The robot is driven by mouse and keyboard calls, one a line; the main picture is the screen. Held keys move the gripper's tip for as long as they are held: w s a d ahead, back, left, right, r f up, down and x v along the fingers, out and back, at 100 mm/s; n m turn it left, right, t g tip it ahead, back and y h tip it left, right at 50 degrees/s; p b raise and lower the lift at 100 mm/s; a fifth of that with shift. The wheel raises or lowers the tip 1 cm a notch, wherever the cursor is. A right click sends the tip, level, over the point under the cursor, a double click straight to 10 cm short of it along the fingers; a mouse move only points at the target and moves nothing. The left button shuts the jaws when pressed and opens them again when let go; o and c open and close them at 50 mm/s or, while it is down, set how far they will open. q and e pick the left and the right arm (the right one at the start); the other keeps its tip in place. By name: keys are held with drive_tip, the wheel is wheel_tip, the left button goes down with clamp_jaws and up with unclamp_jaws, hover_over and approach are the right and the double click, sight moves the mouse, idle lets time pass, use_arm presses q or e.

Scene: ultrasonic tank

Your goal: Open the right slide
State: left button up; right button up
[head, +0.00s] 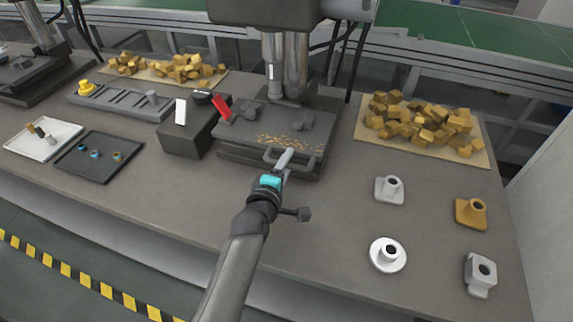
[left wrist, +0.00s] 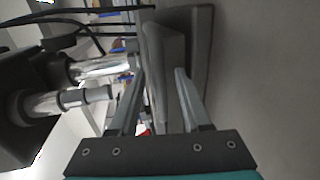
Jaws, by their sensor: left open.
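The right slide (head: 240,130) is a dark grey plate with gold chips on it, under the right-hand machine's metal column. Its bar handle (head: 270,159) sticks out at the front edge. My left gripper (head: 287,158) reaches in from the front, its fingers at the handle. In the left wrist view, my left gripper (left wrist: 160,85) is open, with its two fingers on either side of a grey bar (left wrist: 160,60), apparently the handle. Contact cannot be told. My right gripper is not in view.
A board of gold cubes (head: 485,157) lies at the back right. Several flanged parts, one a white round one (head: 388,265), stand at the right. The table front around my arm is clear.

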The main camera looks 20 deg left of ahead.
use_arm(q)
clamp_jaws()
idle(0.3)
idle(1.1)
